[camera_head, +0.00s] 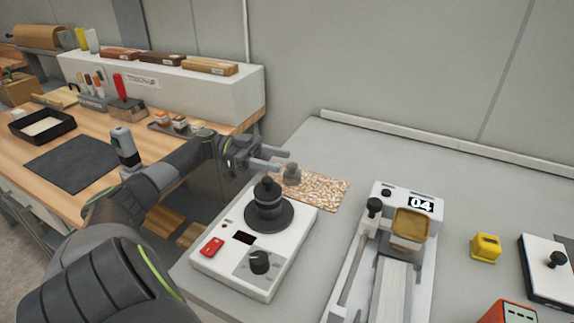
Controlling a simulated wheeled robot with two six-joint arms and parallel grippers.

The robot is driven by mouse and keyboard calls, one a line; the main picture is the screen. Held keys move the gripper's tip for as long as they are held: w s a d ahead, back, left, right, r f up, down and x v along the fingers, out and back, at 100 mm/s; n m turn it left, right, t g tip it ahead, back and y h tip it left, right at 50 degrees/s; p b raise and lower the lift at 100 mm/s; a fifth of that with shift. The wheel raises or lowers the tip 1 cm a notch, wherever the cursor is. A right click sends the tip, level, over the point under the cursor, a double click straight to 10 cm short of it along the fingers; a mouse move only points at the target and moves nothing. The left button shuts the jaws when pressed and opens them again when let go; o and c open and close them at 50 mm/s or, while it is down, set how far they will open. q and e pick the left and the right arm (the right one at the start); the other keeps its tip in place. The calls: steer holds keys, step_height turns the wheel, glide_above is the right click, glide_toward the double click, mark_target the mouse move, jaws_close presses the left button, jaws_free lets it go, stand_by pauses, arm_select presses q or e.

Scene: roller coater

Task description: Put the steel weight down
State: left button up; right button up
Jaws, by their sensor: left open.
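The steel weight (292,174) is a small grey knobbed piece. It appears upright on a speckled tan mat (325,187) at the middle of the grey bench. My left gripper (283,160) reaches in from the left with its two fingers apart. Its fingertips are just beside and behind the top of the weight in the picture. I cannot tell whether a finger touches it. My right gripper is not in view.
A white device (285,258) with a black stacked knob (268,205) stands in front of the gripper. A coater marked 04 (420,205) is right of the mat, then a yellow block (485,248). The bench behind the mat is clear.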

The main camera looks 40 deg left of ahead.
arm_select(q)
steer(key=shift+v, duration=1.7)
